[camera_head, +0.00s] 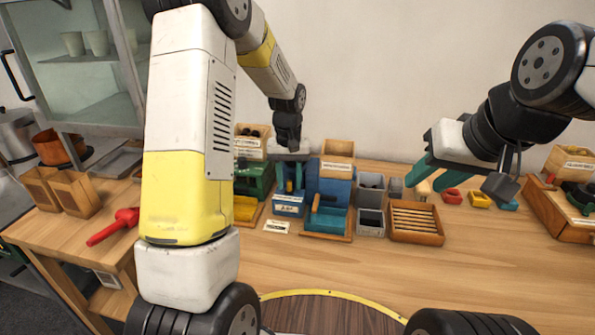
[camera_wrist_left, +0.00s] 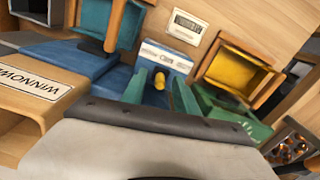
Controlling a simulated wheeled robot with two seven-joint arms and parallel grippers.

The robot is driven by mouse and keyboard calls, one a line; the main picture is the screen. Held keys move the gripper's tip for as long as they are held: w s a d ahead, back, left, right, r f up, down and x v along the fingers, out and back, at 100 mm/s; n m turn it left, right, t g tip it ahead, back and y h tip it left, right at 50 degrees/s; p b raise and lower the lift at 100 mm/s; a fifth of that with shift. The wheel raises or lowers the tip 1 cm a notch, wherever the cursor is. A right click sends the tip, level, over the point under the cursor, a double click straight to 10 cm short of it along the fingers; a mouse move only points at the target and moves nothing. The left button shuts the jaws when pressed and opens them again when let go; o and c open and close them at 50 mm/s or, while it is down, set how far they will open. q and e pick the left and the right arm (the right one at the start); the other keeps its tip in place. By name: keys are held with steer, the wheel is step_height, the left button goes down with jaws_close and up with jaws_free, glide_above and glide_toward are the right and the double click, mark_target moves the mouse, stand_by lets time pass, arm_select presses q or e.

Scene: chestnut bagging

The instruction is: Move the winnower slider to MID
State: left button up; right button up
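The winnower is a blue machine (camera_head: 325,190) with a wooden hopper on top. The hopper's "WINNOW…" label (camera_wrist_left: 30,83) shows at the left in the left wrist view. A white scale panel (camera_wrist_left: 166,56) sits on its blue front, with a yellow slider knob (camera_wrist_left: 160,80) beside it. Its markings are too small to read. My left gripper (camera_wrist_left: 160,88) has two green fingers apart, one on each side of the knob; contact is not clear. In the head view the left gripper (camera_head: 289,180) reaches down over the winnower. My right gripper (camera_head: 432,180) hangs empty at the right, green fingers apart.
A blue tray (camera_head: 328,222) stands before the winnower, with a yellow tray (camera_head: 246,208) to its left. Grey bins (camera_head: 370,222) and a slatted wooden tray (camera_head: 416,238) are to its right. A red tool (camera_head: 113,227) lies left. The front table is mostly clear.

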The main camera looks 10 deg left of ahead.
mark_target(290, 181)
arm_select(q)
steer(key=shift+r, duration=0.1)
step_height(290, 181, up, 8)
steer(key=shift+f, duration=0.15)
